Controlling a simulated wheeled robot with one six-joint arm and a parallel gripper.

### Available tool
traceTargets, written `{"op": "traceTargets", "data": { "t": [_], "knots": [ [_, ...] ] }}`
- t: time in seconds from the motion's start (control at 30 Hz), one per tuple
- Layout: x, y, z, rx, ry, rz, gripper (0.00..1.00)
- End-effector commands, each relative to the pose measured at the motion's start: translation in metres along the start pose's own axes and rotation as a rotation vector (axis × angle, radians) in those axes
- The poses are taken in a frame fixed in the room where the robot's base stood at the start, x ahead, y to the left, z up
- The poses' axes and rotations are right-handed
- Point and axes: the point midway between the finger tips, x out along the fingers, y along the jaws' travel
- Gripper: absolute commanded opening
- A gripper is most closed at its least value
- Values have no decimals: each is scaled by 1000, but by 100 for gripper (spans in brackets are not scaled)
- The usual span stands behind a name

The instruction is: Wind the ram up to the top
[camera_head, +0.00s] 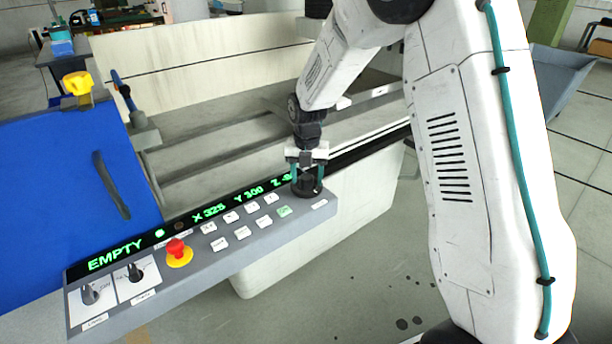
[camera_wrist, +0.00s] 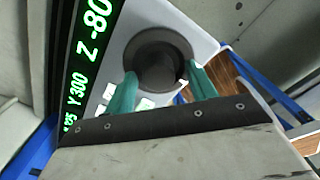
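The control panel (camera_head: 225,262) is a grey sloped console with a black display strip (camera_head: 135,247) in green digits. It reads EMPTY, X 325, Y 300 and Z with a negative value, partly hidden by my gripper. The wrist view shows that Z value as -80 on the strip (camera_wrist: 84,60). A round black knob (camera_head: 308,187) stands at the panel's right end. My gripper (camera_head: 307,175) is above it, its teal fingers spread wide on either side. The knob also shows between the fingertips in the wrist view (camera_wrist: 158,52). I cannot tell whether the fingers touch it. The ram is not clearly visible.
A red emergency stop (camera_head: 177,250) on a yellow base, two dark rotary switches (camera_head: 92,294) and several push buttons (camera_head: 220,244) sit left of the knob. A blue cabinet (camera_head: 60,190) stands at the left. Open floor (camera_head: 340,290) lies in front of the panel.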

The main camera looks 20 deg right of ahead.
Motion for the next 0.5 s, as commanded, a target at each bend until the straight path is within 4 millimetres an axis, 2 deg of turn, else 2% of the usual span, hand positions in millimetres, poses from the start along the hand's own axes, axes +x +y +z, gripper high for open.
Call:
{"op": "traceTargets", "data": {
  "t": [0.27, 0.37, 0.5],
  "knots": [
    [-2, 1, 1, 0, -3, 2, 55],
    [-12, 1, 1, 1, -6, 3, 55],
    [-36, 1, 1, 1, -6, 4, 55]
  ]
}}
